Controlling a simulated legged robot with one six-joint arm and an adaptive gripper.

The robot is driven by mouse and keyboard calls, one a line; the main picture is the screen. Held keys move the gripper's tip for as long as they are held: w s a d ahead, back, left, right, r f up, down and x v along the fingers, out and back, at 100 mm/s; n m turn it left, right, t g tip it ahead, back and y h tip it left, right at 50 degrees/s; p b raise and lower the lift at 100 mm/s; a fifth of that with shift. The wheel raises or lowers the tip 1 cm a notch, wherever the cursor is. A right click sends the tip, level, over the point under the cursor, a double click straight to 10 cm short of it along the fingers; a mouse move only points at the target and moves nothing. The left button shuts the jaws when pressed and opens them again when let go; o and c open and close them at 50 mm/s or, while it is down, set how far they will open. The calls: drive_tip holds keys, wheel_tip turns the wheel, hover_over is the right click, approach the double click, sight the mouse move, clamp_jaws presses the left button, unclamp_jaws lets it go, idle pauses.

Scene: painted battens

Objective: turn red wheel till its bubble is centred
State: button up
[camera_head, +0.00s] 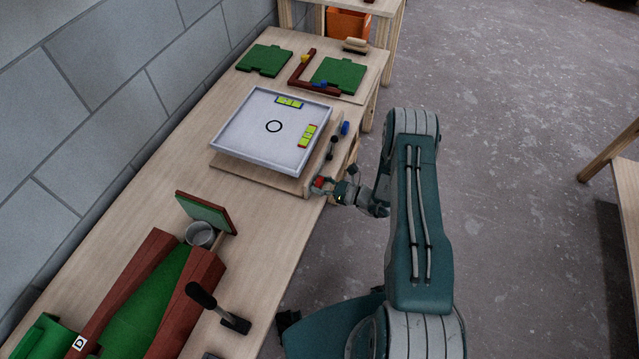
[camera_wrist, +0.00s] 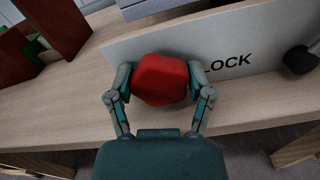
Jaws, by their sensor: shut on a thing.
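The red wheel (camera_wrist: 161,80) sits at the front of the levelling board, and my gripper (camera_wrist: 160,84) is shut on it, one finger on each side. In the head view the red wheel (camera_head: 319,182) is partly covered by my gripper (camera_head: 330,187). The white tray-like plate (camera_head: 237,151) carries two yellow-green bubble vials, one at its back edge (camera_head: 289,102) and one at its right edge (camera_head: 307,136). The bubbles are too small to place exactly. A blue wheel (camera_head: 345,128) is at the board's far right corner.
A dark-knobbed lever (camera_head: 332,147) is beside the plate, near lettering reading "LOCK" (camera_wrist: 226,65). Green panels (camera_head: 338,75) and a red-brown angled batten (camera_head: 300,72) lie behind. A green-lined trough (camera_head: 150,290) and a black-handled upright tool (camera_head: 215,305) stand nearer.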

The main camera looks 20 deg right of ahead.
drive_tip(key=shift+w+m, duration=0.15)
drive_tip(key=shift+m, duration=0.95)
drive_tip(key=shift+w+m, duration=0.1)
drive_tip(key=shift+m, duration=1)
drive_tip(key=shift+d, duration=0.1)
drive_tip(key=o, duration=1.1)
drive_tip(key=v, duration=1.2)
drive_tip(key=shift+f, duration=0.1)
